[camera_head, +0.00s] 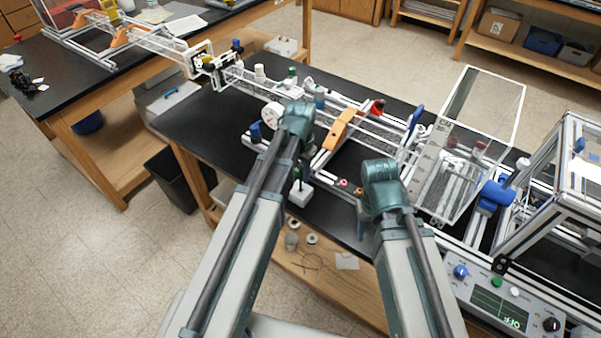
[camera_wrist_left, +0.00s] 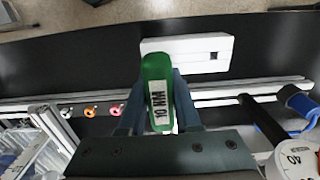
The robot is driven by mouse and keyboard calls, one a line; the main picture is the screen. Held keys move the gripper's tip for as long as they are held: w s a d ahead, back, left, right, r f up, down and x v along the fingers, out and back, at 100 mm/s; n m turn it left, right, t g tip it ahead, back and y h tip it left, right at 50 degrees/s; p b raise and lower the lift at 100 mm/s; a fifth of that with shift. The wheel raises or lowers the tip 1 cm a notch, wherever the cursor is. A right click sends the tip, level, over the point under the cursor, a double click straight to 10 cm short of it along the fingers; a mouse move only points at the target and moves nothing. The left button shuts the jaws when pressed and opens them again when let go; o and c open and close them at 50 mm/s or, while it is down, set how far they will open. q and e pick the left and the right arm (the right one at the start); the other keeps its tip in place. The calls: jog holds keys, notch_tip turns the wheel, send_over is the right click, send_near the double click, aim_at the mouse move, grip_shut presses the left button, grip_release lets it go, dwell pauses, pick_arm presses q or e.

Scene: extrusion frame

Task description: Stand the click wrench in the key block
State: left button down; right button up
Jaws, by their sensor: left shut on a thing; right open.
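The click wrench (camera_wrist_left: 158,82) has a green handle with a white "10 NM" label. My left gripper (camera_wrist_left: 158,104) is shut on it, one finger on each side of the handle. The white key block (camera_wrist_left: 187,62) lies on the black table past the wrench in the left wrist view, with a dark square hole (camera_wrist_left: 214,55) towards its right end. The key block also shows in the head view (camera_head: 300,194), below my left gripper (camera_head: 299,170). The wrench's lower end is hidden. My right gripper (camera_head: 361,222) is open, to the right, its fingers mostly hidden behind its wrist.
An aluminium rail runs behind the key block, with an orange bracket (camera_head: 338,130). Small coloured rings (camera_head: 343,184) lie to the right of the block. A clear box (camera_head: 470,140) and a control panel (camera_head: 500,300) stand at the right. The table's front edge is close to the block.

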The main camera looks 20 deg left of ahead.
aim_at(301, 187)
pick_arm(q)
jog(key=shift+f+b, duration=1.5)
jog(key=shift+f, duration=0.15)
pick_arm(e)
jog(key=shift+f, duration=1.65)
pick_arm(q)
jog(key=c, duration=0.5)
grip_release()
jog(key=shift+r, duration=0.1)
